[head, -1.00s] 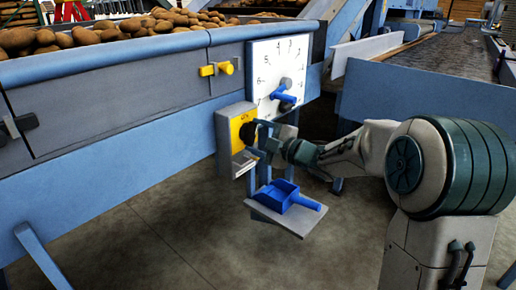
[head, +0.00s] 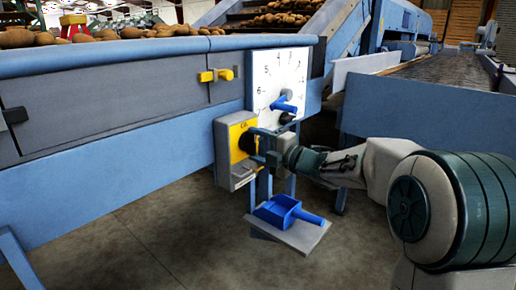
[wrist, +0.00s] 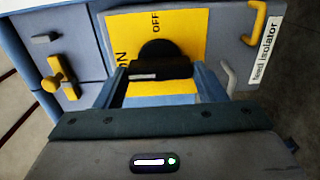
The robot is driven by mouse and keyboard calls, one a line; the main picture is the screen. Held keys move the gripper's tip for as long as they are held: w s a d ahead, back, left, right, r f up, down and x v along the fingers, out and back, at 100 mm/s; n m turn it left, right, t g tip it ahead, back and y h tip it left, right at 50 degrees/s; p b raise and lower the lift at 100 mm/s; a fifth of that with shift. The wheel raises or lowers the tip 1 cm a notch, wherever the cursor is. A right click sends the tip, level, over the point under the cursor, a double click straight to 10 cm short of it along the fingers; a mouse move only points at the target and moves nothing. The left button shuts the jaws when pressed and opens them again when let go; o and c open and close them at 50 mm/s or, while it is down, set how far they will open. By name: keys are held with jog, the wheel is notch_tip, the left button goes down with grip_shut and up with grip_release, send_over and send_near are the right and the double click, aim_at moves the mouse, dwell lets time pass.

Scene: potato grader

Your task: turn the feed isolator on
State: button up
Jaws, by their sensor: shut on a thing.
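The feed isolator is a grey box with a yellow plate (head: 236,131) on the side of the blue machine. In the wrist view its yellow plate (wrist: 190,35) has "ON" at the left and "OFF" at the top. Its black knob (wrist: 158,52) sits between my two fingers. My gripper (head: 262,146) is at the knob in the head view. In the wrist view my gripper (wrist: 163,80) is shut on the knob's dark bar. The fingers partly hide the knob, and I cannot tell which mark it points to. A "feed isolator" label (wrist: 266,52) is at the right.
A white dial board (head: 268,72) with a blue handle (head: 284,105) is above the isolator. A yellow latch (head: 224,75) is at the upper left. A blue scoop (head: 284,211) lies on a small grey shelf (head: 296,238) below. Floor is open at the lower left.

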jog(key=o, duration=1)
jog(key=shift+d, duration=0.1)
jog(key=shift+s+d, duration=0.3)
jog(key=p+v, duration=0.4)
jog(key=v, duration=0.9)
jog(key=shift+a, duration=0.1)
